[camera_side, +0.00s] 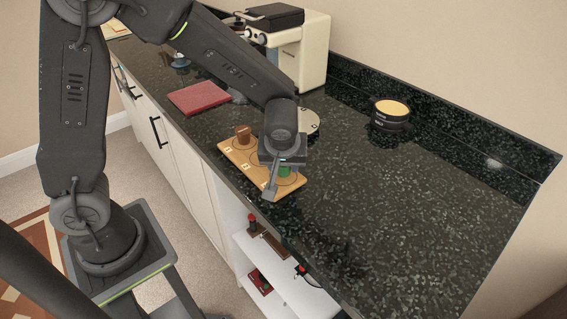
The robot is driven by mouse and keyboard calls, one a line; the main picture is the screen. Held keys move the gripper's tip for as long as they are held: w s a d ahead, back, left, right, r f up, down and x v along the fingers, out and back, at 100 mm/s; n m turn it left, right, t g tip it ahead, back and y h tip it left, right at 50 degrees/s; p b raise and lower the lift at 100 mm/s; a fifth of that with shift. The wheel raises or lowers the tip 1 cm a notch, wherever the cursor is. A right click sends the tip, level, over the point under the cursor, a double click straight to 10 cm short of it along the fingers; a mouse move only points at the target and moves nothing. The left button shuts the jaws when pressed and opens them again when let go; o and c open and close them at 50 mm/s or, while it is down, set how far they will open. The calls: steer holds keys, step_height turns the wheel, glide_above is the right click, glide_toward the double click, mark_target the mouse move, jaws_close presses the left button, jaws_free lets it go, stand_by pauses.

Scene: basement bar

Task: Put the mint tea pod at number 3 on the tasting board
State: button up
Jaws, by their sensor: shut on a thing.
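The tasting board (236,163) is a light wooden board with round places and small number labels, lying near the counter's front edge. A brown pod (243,133) stands at its far left end. My gripper (279,179) is low over the board's near right end, pointing down. It is shut on a green pod, the mint tea pod (285,171), which shows only partly behind the near finger. The pod is at or just above the end place; I cannot tell whether it touches the board. The label there is too small to read surely.
A pale round item (311,121) stands behind my gripper, partly hidden. A cream coffee machine (312,55) and a red folded cloth or book (200,97) are farther back. The counter's right part is clear.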

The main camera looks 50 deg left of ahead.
steer(key=shift+f, duration=0.25)
steer(key=shift+f, duration=0.1)
steer(key=o, duration=0.9)
steer(key=v, duration=1.1)
steer(key=shift+s+a+r+m+t+h, duration=0.55)
steer(key=shift+s+r+m, duration=0.8)
steer(key=shift+s, duration=1.05)
steer(key=shift+s+a+r+m+t+h, duration=0.25)
steer(key=shift+s+a+r+m+h, duration=0.6)
steer(key=shift+s+m, duration=1.3)
steer(key=shift+s+a+r+m+t+h, duration=0.4)
steer(key=shift+s+a+r+m, duration=0.75)
steer(key=shift+s, duration=1.55)
